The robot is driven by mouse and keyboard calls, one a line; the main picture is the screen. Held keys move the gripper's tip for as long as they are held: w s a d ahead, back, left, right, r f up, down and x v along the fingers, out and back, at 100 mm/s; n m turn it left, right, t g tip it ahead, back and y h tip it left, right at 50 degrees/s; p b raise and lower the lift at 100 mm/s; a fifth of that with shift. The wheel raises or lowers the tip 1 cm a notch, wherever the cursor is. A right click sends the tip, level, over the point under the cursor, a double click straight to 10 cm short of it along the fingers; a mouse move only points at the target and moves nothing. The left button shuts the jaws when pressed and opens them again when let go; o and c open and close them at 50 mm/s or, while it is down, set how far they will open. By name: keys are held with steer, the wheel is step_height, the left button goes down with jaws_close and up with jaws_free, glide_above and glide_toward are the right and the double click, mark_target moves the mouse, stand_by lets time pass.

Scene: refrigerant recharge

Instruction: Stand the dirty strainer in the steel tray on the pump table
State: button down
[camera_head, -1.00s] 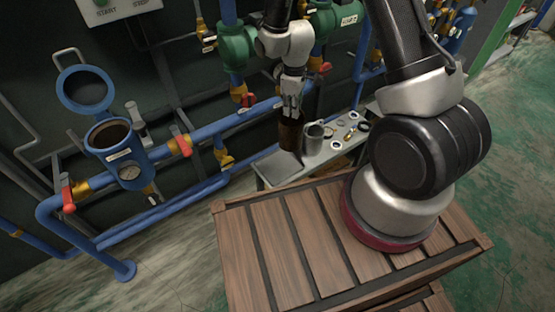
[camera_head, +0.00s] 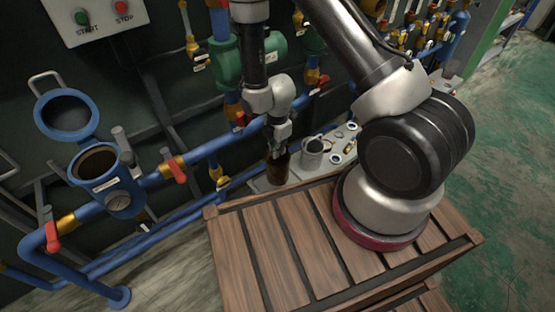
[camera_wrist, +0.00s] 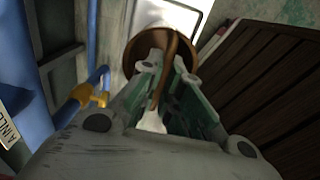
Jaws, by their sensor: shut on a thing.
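The dirty strainer (camera_head: 278,170) is a dark brown, open-topped cylinder with a bail handle. In the wrist view its brown rim (camera_wrist: 183,38) and handle lie between my fingers. My gripper (camera_head: 279,149) is shut on the strainer's handle and holds it roughly upright from above. The steel tray (camera_head: 259,186) is a flat grey surface at the left end of the pump table; its pale rim (camera_wrist: 200,14) shows beyond the strainer in the wrist view. The strainer is over or in the tray. I cannot tell whether its bottom touches, because the wooden deck's edge and the strainer hide the contact.
A grey metal cup (camera_head: 313,152) stands just right of the strainer, with small rings and fittings (camera_head: 345,140) beyond. A slatted wooden deck (camera_head: 290,245) is in front. A blue housing with an open lid (camera_head: 98,165) and blue pipes are at left.

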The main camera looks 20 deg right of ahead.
steer(key=shift+f, duration=2.2)
steer(key=c, duration=1.6)
jaws_free()
